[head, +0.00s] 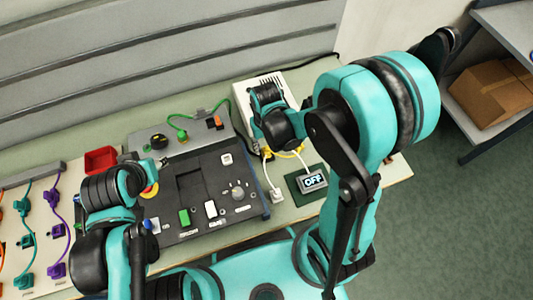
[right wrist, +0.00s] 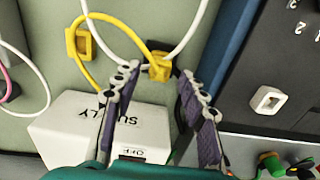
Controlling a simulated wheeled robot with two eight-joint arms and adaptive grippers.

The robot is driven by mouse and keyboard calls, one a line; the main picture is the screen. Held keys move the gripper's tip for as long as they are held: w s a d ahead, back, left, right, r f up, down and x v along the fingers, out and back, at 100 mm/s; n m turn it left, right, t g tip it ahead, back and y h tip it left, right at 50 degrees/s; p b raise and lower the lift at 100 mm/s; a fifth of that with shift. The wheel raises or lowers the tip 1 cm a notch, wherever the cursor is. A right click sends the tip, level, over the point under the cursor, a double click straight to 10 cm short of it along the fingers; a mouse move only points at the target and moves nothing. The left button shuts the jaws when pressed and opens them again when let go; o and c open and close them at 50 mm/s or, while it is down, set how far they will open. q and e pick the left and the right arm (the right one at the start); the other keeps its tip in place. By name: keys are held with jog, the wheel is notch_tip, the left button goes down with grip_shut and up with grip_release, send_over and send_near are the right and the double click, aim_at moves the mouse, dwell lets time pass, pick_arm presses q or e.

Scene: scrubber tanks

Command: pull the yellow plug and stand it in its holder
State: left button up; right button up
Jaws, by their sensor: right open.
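Two yellow pieces show near the supply box (right wrist: 75,130). One yellow block (right wrist: 159,68) lies between the fingertips of my right gripper (right wrist: 160,72), with cables running from it. The other, a yellow frame-like piece (right wrist: 80,42), stands to its left in the right wrist view, with the yellow cable near it. I cannot tell which is the plug and which the holder. The right gripper is open, with a finger on each side of the block; contact is not clear. In the head view the right forearm hides its fingers.
A dark control panel (head: 190,228) with switches stands left of the supply box (head: 295,84). A small display (head: 313,181) reads OFF. White cables run near it. A red tray (head: 100,160) and a board with coloured cables are at left.

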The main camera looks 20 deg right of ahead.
aim_at(266, 149)
notch_tip(266, 149, down, 3)
jog(key=shift+f+b, duration=0.2)
jog(key=shift+b, duration=0.95)
pick_arm(q)
notch_tip(266, 149, down, 3)
jog(key=shift+f, duration=0.15)
jog(key=shift+f, duration=0.25)
pick_arm(e)
jog(key=shift+c, duration=0.3)
grip_shut()
jog(key=o, duration=0.7)
grip_release()
jog(key=shift+r, duration=0.15)
